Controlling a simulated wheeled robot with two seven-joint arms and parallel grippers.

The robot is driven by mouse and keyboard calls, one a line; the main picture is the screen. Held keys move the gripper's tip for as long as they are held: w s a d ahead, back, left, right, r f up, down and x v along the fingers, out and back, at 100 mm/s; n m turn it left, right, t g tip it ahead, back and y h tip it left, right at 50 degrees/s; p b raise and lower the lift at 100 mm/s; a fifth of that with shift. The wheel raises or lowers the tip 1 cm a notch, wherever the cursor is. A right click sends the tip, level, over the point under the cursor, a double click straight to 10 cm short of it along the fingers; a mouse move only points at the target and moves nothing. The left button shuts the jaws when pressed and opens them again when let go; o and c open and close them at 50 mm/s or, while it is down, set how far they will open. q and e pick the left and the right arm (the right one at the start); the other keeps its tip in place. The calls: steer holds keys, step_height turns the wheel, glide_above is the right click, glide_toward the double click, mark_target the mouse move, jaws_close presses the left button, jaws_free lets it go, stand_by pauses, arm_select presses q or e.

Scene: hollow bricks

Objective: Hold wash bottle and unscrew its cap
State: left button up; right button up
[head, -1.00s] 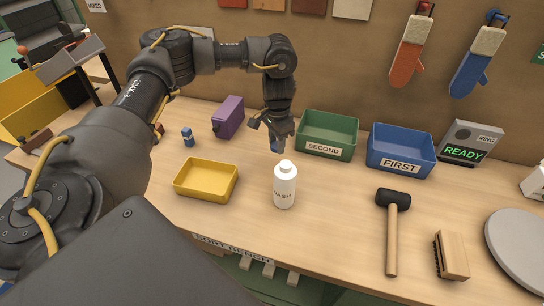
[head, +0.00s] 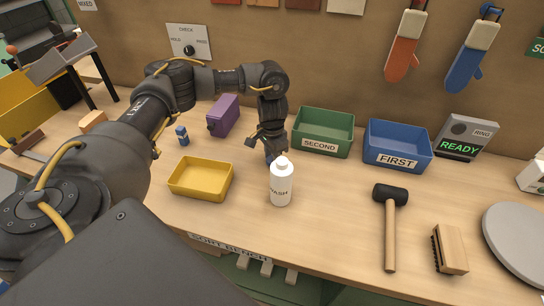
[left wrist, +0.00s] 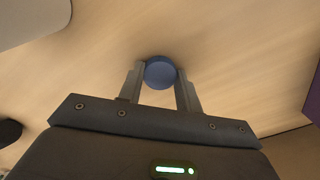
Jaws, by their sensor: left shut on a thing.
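The white wash bottle (head: 281,186) stands upright on the bench, with its white cap (head: 281,163) on top. My left gripper (head: 269,156) points down just behind the bottle and slightly to its left, partly hidden by it. In the left wrist view the fingers (left wrist: 160,82) are shut on a round blue object (left wrist: 160,72), seen from above; a bit of blue also shows at the fingertips in the head view. I cannot tell whether it touches the bench. The fingers are not around the bottle or its cap. My right gripper is not in view.
A yellow tray (head: 231,184) lies left of the bottle. Green SECOND bin (head: 318,145) and blue FIRST bin (head: 398,161) stand at the back. A mallet (head: 390,230) and brush (head: 452,249) lie right.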

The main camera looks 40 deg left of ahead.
arm_select(q)
steer(key=shift+f, duration=0.15)
steer(key=o, duration=1.1)
step_height(320, 180, up, 12)
steer(key=shift+r+p, duration=0.15)
steer(key=shift+p, duration=0.45)
